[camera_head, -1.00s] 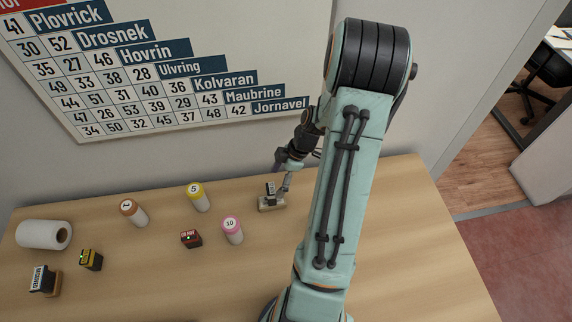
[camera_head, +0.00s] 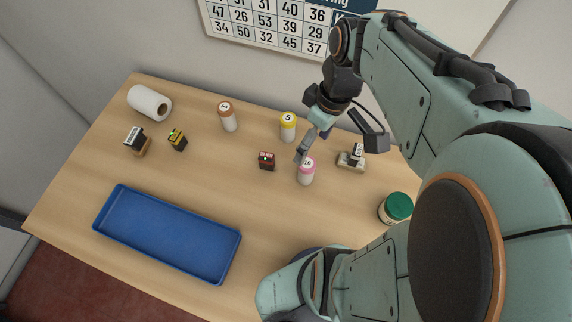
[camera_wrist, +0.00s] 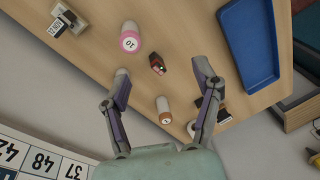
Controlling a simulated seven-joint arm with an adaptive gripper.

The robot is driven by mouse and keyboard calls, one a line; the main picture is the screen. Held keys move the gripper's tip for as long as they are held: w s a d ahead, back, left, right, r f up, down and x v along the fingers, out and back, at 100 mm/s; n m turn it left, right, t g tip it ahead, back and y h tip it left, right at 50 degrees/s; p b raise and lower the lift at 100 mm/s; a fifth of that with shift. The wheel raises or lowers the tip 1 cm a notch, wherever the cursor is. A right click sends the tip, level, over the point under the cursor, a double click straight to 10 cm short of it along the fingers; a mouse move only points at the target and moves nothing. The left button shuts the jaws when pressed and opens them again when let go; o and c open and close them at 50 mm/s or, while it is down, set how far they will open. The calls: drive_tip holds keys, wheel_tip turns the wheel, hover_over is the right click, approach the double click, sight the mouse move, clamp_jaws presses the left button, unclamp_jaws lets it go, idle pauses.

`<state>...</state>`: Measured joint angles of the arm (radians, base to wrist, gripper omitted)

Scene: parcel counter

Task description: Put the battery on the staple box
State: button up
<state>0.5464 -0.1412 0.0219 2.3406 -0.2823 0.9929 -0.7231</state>
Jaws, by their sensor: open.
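A small red-and-black box (camera_head: 267,160) with a green light stands mid-table, also in the wrist view (camera_wrist: 157,64). A yellow-and-black box (camera_head: 178,140) stands further left. These two look battery-like; I cannot tell which is the battery. A pale block with an upright black-and-white piece (camera_head: 352,158) stands at the right, and a similar dark labelled piece with a tan block (camera_head: 136,140) at the left. I cannot tell for sure which thing is the staple box. My gripper (camera_wrist: 162,78) is open and empty above the table, its fingers wide apart with the red-and-black box between them in the wrist view.
Upright rolls stand around: pink (camera_head: 306,172), yellow (camera_head: 288,127) and orange (camera_head: 228,116). A white paper roll (camera_head: 148,103) lies at the back left. A blue tray (camera_head: 118,192) is in front, a green-lidded jar (camera_head: 396,207) at right.

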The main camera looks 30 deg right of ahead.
drive_tip(key=s+a+r+m+h, duration=0.1)
drive_tip(key=s+a+m, duration=0.2)
drive_tip(key=s+a, duration=0.4)
drive_tip(key=shift+s+a+r+m, duration=0.3)
drive_tip(key=shift+s+a+m, duration=0.1)
drive_tip(key=shift+a, duration=0.2)
